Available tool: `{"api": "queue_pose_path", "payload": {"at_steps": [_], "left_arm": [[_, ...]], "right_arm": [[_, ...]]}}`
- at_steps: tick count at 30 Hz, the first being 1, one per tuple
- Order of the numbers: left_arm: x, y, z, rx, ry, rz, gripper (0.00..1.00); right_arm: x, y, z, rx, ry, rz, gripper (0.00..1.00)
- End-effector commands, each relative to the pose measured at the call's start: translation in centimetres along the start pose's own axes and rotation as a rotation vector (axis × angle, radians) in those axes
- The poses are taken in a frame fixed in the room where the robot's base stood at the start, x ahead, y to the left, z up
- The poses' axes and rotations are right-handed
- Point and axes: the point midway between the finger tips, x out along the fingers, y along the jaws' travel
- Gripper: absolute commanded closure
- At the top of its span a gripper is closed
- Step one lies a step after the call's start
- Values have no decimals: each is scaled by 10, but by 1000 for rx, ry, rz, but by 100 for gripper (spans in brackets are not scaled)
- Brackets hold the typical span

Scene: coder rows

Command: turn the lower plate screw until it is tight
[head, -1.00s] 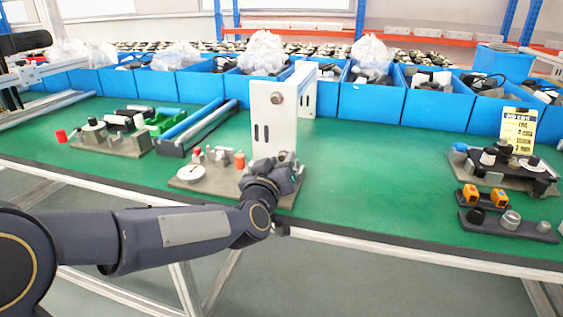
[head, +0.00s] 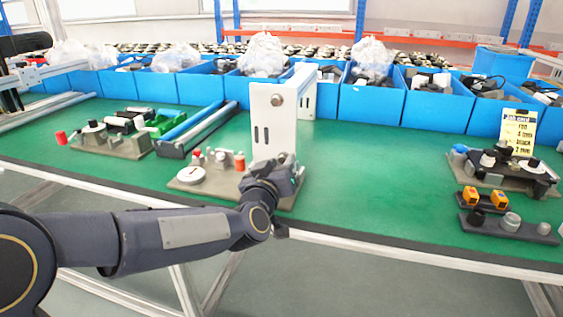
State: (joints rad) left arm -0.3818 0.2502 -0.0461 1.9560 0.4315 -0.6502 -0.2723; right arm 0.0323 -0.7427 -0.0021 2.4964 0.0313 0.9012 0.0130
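A white upright plate (head: 272,128) stands on a grey base (head: 222,190) on the green bench. One round screw or knob (head: 277,100) shows near the top of the plate, above two dark slots. The lower part of the plate is hidden behind my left gripper (head: 287,170), so I cannot see a lower screw. My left gripper is at the front of the plate's lower end. Its fingertips are too small and covered to tell whether they are open, shut or touching the plate. My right gripper is not in view.
On the same base are a white disc (head: 191,175) and a red-orange cylinder (head: 240,161). Another fixture (head: 112,140) stands left, and further fixtures (head: 505,165) with a yellow sign (head: 518,130) stand right. Blue bins (head: 372,103) line the back.

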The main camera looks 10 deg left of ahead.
Motion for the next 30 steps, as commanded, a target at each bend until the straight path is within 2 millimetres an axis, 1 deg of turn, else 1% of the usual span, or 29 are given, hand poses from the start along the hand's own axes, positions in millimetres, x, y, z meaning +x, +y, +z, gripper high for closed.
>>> {"api": "queue_pose_path", "payload": {"at_steps": [5,18,23,30], "left_arm": [[-10,1,-1,0,1,1,65],[-44,1,-1,0,1,1,65],[-50,0,0,0,0,1,65],[-50,0,0,0,0,1,65]], "right_arm": [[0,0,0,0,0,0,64],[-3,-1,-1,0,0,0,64],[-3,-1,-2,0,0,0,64],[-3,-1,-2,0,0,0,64]]}}
